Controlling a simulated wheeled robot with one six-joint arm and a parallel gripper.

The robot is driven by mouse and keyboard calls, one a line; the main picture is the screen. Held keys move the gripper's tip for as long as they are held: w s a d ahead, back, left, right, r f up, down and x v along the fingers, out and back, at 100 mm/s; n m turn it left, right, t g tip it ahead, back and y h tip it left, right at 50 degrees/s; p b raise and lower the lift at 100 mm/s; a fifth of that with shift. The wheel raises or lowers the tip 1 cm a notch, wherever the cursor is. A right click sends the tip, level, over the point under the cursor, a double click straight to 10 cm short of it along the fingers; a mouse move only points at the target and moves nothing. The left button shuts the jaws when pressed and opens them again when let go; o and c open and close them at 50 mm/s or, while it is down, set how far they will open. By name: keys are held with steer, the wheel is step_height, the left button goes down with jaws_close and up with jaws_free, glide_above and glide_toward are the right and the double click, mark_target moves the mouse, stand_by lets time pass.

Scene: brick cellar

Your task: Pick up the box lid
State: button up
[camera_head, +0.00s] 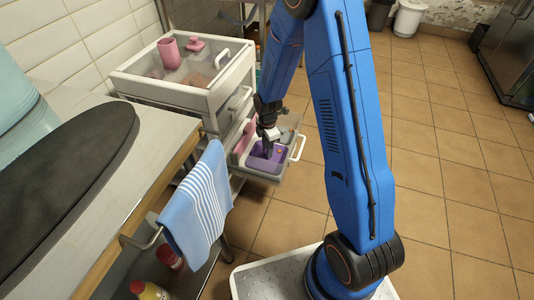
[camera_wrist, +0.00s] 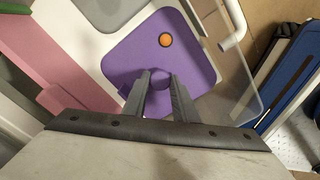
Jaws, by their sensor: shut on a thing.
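The box lid is a purple rounded square (camera_wrist: 185,55) with an orange round spot, and in the wrist view it lies just beyond my fingertips. In the head view the purple lid (camera_head: 258,166) is inside an open, see-through drawer of the white cart. My gripper (camera_head: 268,150) reaches down into that drawer at the lid. In the wrist view my gripper (camera_wrist: 158,85) has its two fingers close together at the lid's near edge, shut on it.
The open drawer (camera_head: 295,158) has clear walls and a white handle at its right. A pink thing (camera_wrist: 70,50) lies left of the lid. The white cart (camera_head: 185,95) holds a pink cup (camera_head: 169,52) on top. A blue striped towel (camera_head: 200,205) hangs nearby.

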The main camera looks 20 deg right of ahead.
steer(key=shift+r, duration=0.15)
step_height(320, 180, up, 18)
stand_by(0.4)
